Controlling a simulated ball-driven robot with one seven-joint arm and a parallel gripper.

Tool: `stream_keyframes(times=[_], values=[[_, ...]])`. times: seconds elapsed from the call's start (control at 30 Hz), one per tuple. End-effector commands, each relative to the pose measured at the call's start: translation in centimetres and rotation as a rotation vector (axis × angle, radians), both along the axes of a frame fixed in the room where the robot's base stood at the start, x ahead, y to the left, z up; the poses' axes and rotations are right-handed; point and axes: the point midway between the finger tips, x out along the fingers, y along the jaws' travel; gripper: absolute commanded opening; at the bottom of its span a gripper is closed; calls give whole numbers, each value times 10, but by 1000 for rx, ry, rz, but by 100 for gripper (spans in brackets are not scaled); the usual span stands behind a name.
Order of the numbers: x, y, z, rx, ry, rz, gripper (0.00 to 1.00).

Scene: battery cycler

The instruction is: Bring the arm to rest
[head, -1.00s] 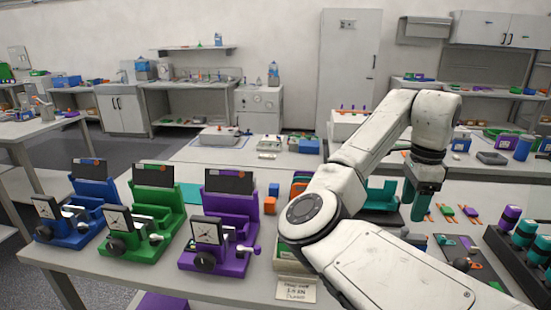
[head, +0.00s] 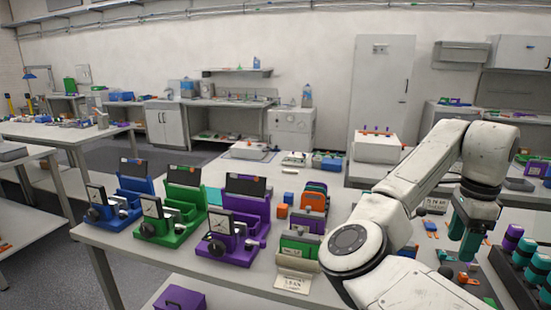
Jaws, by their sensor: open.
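My arm reaches in from the lower right of the head view, folded at its elbow, with its last links pointing down. My gripper (head: 467,232), with teal fingers, hangs over the right part of the workbench (head: 152,249). Its fingers overlap in this view and nothing shows held between them. It is to the left of the rack of teal and purple cylinders (head: 520,255). My arm hides part of the bench behind it.
Blue (head: 117,207), green (head: 173,218) and purple (head: 233,228) cycler fixtures stand in a row on the bench's left. A green holder with a paper label (head: 294,283) and an orange holder (head: 313,198) stand beside my arm. Small parts lie below my gripper.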

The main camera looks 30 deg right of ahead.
Motion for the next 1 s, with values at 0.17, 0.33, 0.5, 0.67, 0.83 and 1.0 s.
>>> stream_keyframes(times=[0.17,0.33,0.5,0.67,0.83,1.0], values=[[-2,-2,-7,-38,11,30,60],[-4,-4,-15,-84,23,70,60],[-6,-7,-25,-150,41,138,60],[-6,-9,-38,-234,68,236,60],[-2,-7,-56,-365,111,429,60],[12,8,-79,-502,155,715,60]])
